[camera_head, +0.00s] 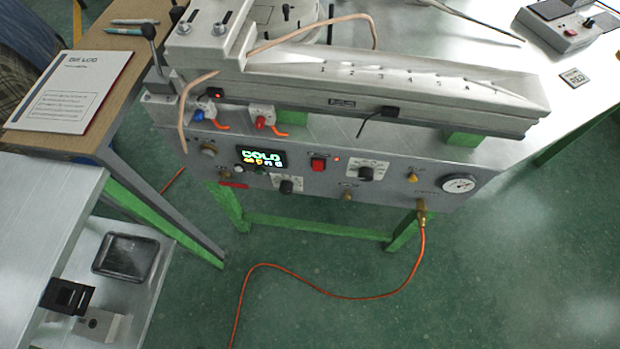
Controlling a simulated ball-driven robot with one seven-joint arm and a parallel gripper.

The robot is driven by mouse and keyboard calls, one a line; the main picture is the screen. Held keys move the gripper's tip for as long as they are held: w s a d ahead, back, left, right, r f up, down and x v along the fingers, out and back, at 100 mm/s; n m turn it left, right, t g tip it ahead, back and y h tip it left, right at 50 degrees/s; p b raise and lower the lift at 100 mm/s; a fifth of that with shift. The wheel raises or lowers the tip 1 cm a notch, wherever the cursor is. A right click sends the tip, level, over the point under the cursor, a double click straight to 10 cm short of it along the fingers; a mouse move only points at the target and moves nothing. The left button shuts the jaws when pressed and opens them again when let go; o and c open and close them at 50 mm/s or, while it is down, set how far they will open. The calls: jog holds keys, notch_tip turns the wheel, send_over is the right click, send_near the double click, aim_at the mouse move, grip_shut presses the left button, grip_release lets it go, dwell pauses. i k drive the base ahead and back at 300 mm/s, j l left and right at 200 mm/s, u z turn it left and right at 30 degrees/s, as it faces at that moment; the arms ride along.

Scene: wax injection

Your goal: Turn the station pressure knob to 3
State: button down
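The wax injection station has a grey front panel (325,190). One black knob (366,173) sits on a white dial plate right of the red switch. Another black knob (287,186) sits on a second white dial plate, lower and left. The dial numbers and panel labels are too small to read, so I cannot tell which is the pressure knob or where either points. A round white pressure gauge (459,184) is at the panel's right end; its reading is unclear. My gripper is not in view.
A lit display (262,159) reads COLD beside a red switch (318,164). An orange hose (330,297) runs from a brass fitting (421,206) to the floor. A wooden table with a log sheet (70,90) stands left. Green floor (470,290) before the panel is otherwise clear.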

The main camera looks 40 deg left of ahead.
aim_at(285, 187)
jog(key=j+u, duration=0.2)
jog(key=u, duration=1.45)
jog(key=k+j, duration=0.05)
